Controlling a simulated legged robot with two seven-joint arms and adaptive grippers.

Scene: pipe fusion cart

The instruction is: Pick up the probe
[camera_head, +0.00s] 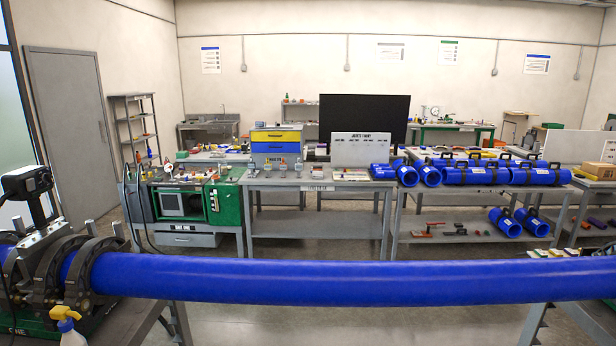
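I cannot make out the probe for certain; the small items on the benches are too small to tell apart. A green and grey cart (228,203) with a small oven-like box (181,204) stands left of centre, with small bottles and tools on top. A dark cable (128,213) hangs at its left side. Neither of my grippers is in view.
A long blue pipe (350,281) crosses the foreground, clamped at the left in a fusion machine (42,268). A yellow-topped spray bottle (68,325) stands below it. A grey workbench (320,185) and short blue pipe pieces (475,173) are beyond. Floor shows between.

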